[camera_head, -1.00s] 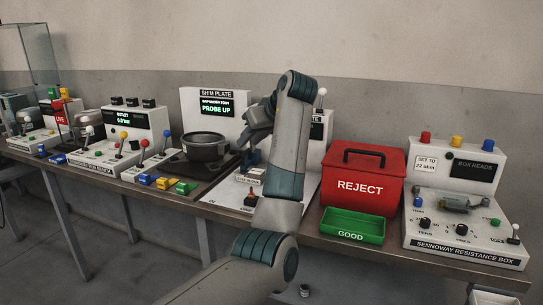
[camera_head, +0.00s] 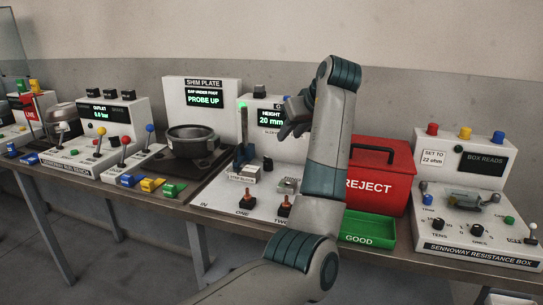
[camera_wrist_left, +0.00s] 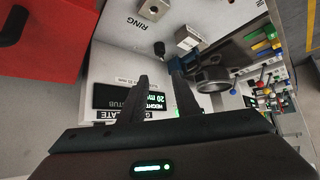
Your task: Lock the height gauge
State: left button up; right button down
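The height gauge's white panel (camera_head: 287,104) stands mid-bench in the head view, with a dark display (camera_head: 271,118) reading 20 mm. The display also shows upside down in the left wrist view (camera_wrist_left: 150,99). My left gripper (camera_head: 292,132) is in front of the panel's right part, just right of the display. In the left wrist view its two dark fingers (camera_wrist_left: 160,78) are apart with nothing between them. I cannot tell which part is the lock. My right gripper is not in view.
A pot (camera_head: 191,140) sits to the left. A red REJECT box (camera_head: 390,170) and green GOOD tray (camera_head: 362,239) stand close right of my arm.

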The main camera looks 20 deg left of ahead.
aim_at(268, 164)
pick_arm(q)
jog(key=x, duration=1.6)
jog(key=shift+w+a+f, duration=0.15)
jog(key=shift+w+f, duration=0.05)
jog(key=shift+f, duration=0.1)
